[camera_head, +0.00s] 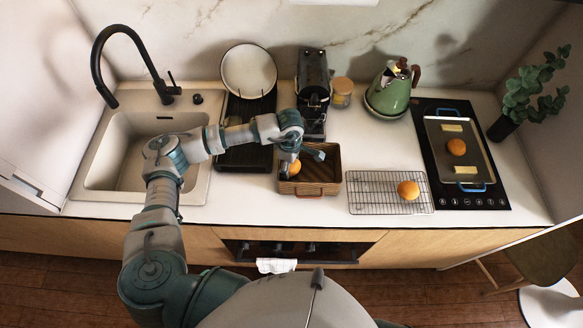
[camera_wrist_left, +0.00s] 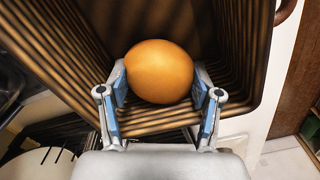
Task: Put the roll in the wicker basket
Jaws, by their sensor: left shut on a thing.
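The wicker basket (camera_head: 322,183) is brown and rectangular and stands on the counter near its front edge. An orange-brown roll (camera_head: 295,166) is in my left gripper (camera_head: 300,163) at the left part of the basket. In the left wrist view, the roll (camera_wrist_left: 160,71) sits between the two fingers of the left gripper (camera_wrist_left: 160,90), which is shut on it. The slatted walls of the basket (camera_wrist_left: 255,50) surround the roll there. I cannot tell whether the roll touches the basket floor. My right gripper is not in view.
A wire rack (camera_head: 365,190) with another roll (camera_head: 408,190) stands right of the basket. A tray (camera_head: 476,150) with food lies on the black hob farther right. A coffee machine (camera_head: 313,85) and a green kettle (camera_head: 389,92) stand behind. The sink (camera_head: 125,165) is left.

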